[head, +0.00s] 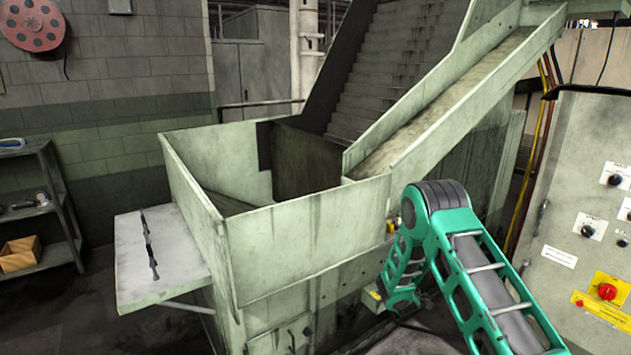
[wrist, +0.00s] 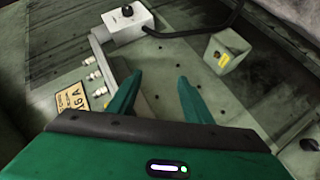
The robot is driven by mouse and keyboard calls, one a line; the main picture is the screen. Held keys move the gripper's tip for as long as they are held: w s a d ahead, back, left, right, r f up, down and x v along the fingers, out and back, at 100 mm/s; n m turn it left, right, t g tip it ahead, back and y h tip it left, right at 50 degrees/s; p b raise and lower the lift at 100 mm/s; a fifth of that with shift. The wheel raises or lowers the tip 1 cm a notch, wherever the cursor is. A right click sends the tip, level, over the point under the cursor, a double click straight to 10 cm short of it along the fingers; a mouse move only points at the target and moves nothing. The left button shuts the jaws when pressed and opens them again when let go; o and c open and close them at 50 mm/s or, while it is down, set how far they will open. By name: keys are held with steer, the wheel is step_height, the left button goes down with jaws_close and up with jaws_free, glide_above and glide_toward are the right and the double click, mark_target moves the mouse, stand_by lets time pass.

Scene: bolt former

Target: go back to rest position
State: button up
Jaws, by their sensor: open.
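My gripper (wrist: 159,82) is open in the wrist view. Its two green fingers are spread apart with nothing between them. They point toward a grey-green machine panel with a grey switch box (wrist: 128,22) above left, a row of metal fittings and a yellow label (wrist: 98,97) to the left. I cannot tell whether the fingers touch the panel. In the head view my green arm bends down at the hopper's right front corner, and the gripper's fingers cannot be made out there.
A pale green hopper (head: 310,235) fills the middle, with a stepped conveyor (head: 385,75) rising behind. A side shelf (head: 160,275) holds a dark toothed bar (head: 149,245). A control cabinet with a red button (head: 607,291) stands right. A rack with a cardboard box (head: 20,253) stands left.

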steer(key=s+d+r+m+g+h, duration=0.1)
steer(key=s+d+r+m+g, duration=0.1)
steer(key=s+d+r+m, duration=0.3)
steer(key=s+d+r+g+h, duration=0.1)
steer(key=s+d+r+g, duration=0.15)
steer(key=d+r, duration=0.5)
steer(key=s+d+r+m+g, duration=0.4)
steer(key=s+r, duration=0.5)
steer(key=s, duration=0.6)
steer(key=s+a+r+m+g+y, duration=0.1)
steer(key=s+a+r+m+y, duration=0.1)
steer(key=s, duration=1.1)
steer(key=s+a+r+m+g+y, duration=0.2)
steer(key=s+r, duration=0.1)
steer(key=s, duration=1.1)
steer(key=s+a+r+m+g+y, duration=0.1)
steer(key=s+a+r+m, duration=0.1)
steer(key=s, duration=1.1)
steer(key=shift+s+a+r+m+g+y, duration=0.15)
steer(key=shift+a+r+m+g+y, duration=0.15)
steer(key=shift+a+g+y, duration=0.15)
steer(key=shift+w+f, duration=0.3)
steer(key=shift+w, duration=0.35)
